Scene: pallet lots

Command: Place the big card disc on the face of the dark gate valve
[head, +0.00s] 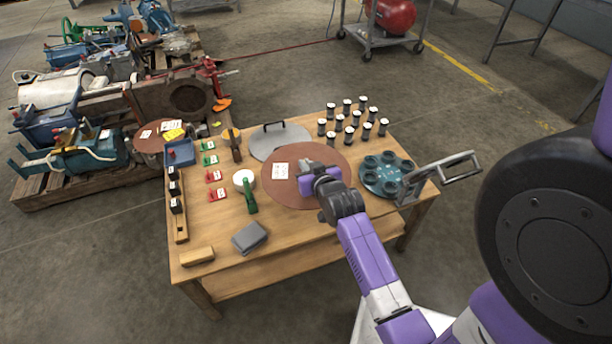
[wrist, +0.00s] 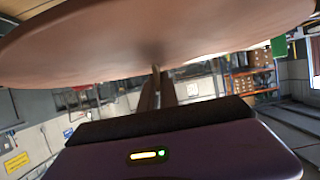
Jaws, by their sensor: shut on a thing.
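The big card disc (head: 288,192) is brown and round, with a white label on its upper side. In the head view it shows flat over the middle of the wooden table. My gripper (head: 312,182) is shut on the disc, near its middle in this view. In the wrist view the disc (wrist: 150,50) fills the top, with walls and shelving beyond it. Its clearance above the table is hard to tell. The dark gate valve (head: 165,100) lies on a pallet beyond the table's left end, with its round face (head: 188,97) toward me.
Open floor (head: 280,75) lies behind the table.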

